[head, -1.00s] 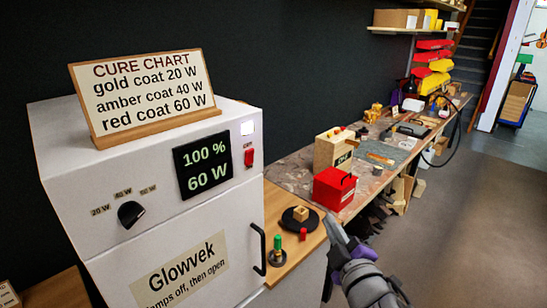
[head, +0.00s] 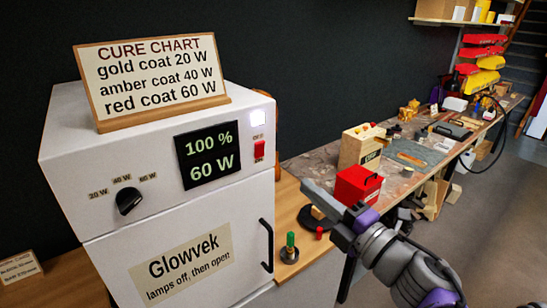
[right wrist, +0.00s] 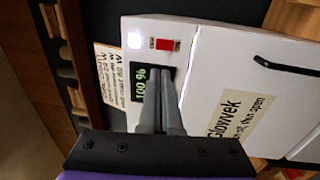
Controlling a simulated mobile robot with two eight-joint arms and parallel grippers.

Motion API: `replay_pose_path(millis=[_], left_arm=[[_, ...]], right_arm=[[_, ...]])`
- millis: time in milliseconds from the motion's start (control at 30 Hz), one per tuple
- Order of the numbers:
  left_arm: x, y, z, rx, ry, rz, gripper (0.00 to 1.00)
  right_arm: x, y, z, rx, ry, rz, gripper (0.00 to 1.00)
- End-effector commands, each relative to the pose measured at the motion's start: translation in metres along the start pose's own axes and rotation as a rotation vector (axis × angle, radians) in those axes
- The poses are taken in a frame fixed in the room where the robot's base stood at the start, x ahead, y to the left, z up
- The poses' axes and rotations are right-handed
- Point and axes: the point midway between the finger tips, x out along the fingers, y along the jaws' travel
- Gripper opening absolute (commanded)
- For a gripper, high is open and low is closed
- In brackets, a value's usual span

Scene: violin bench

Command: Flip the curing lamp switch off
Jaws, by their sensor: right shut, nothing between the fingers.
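The curing lamp switch is a small red rocker (head: 259,150) on the front of the white Glowvek cabinet (head: 65,150), right of the dark display (head: 208,158). The display reads 100 % and 60 W. A small white panel (head: 257,117) above the switch glows. In the right wrist view the red switch (right wrist: 165,44) lies beyond the fingertips, beside the glowing panel (right wrist: 135,40). My right gripper (head: 308,186) is shut and empty, right of the switch and lower, apart from it. Its fingers (right wrist: 160,75) also show in the wrist view. My left gripper is out of view.
A cure chart (head: 152,78) stands on the cabinet. A dial (head: 129,201) and a black door handle (head: 267,245) are on its front.

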Motion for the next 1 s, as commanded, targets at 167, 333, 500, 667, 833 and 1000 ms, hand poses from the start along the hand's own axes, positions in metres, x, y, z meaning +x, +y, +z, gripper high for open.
replay_pose_path(millis=[167, 333, 500, 667, 833, 1000], left_arm=[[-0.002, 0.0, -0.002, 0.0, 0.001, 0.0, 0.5], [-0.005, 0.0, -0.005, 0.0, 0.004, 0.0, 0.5], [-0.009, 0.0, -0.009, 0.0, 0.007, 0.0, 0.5], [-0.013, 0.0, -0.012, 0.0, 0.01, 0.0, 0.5], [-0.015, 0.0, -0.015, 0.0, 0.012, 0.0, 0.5], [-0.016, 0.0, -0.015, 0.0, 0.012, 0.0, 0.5]], right_arm=[[0.016, 0.001, 0.0, 0.001, 0.002, 0.002, 0.0], [0.05, 0.001, -0.001, 0.002, 0.005, 0.002, 0.0], [0.087, 0.002, -0.001, 0.003, 0.004, 0.002, 0.0], [0.116, 0.002, 0.0, 0.002, 0.002, 0.001, 0.0], [0.134, 0.001, 0.0, 0.001, 0.0, 0.001, 0.0], [0.14, 0.0, 0.0, 0.001, -0.001, 0.0, 0.0]])
